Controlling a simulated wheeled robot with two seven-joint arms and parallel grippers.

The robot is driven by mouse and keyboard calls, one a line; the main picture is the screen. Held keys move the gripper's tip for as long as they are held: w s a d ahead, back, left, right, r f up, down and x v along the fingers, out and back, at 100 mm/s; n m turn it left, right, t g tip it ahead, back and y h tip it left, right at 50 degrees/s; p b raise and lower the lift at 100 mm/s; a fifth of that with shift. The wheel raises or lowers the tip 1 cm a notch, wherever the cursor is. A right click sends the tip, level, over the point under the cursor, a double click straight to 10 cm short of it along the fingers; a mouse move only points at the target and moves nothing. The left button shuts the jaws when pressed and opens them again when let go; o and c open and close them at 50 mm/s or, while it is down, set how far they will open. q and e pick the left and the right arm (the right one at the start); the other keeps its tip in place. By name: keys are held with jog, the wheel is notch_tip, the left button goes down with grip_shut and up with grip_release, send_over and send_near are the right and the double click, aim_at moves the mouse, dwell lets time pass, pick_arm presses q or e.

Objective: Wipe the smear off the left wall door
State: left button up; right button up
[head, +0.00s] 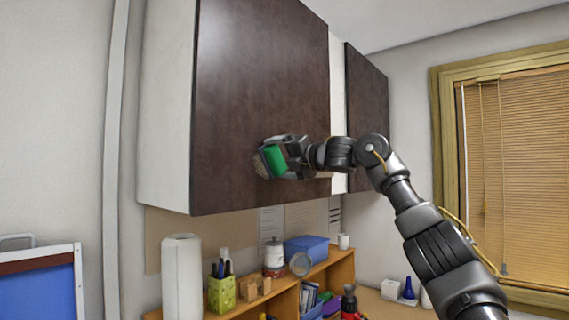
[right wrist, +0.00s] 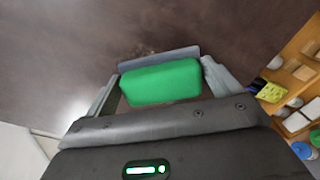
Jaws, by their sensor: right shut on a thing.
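The left wall door (head: 262,85) is a dark brown panel on the wall cabinet, and it looks closed. My right gripper (head: 274,160) is shut on a green sponge (head: 275,158) with a greyish face, at the lower middle of the door. The right wrist view shows the green sponge (right wrist: 160,82) between the two fingers, its grey side towards the dark door (right wrist: 120,30). I cannot tell whether it touches the door. A faint brownish mark, perhaps the smear (right wrist: 148,52), shows just beyond the sponge. My left gripper is not in view.
A second dark door (head: 367,110) hangs to the right. Below stand a paper towel roll (head: 181,275), a green pen holder (head: 221,292), a blue box (head: 306,248) and a wooden shelf (head: 285,298). A window with blinds (head: 520,170) is at right.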

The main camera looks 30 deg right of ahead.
aim_at(264, 159)
jog(key=shift+s+a, duration=0.2)
jog(key=shift+a, duration=0.35)
jog(key=shift+s+a, duration=0.15)
jog(key=shift+a, duration=0.35)
jog(key=shift+b, duration=0.3)
jog(key=shift+a, duration=0.1)
jog(key=shift+s+a+f+b, duration=0.1)
jog(key=shift+s+a+b, duration=0.15)
jog(key=shift+a+b, duration=0.25)
jog(key=shift+s+a+b, duration=0.15)
jog(key=shift+s+a, duration=0.1)
jog(key=shift+a, duration=0.4)
jog(key=shift+s+a+b, duration=0.15)
jog(key=shift+s+a, duration=0.05)
jog(key=shift+a, duration=0.45)
jog(key=shift+r+p, duration=1.05)
jog(key=shift+d, duration=0.1)
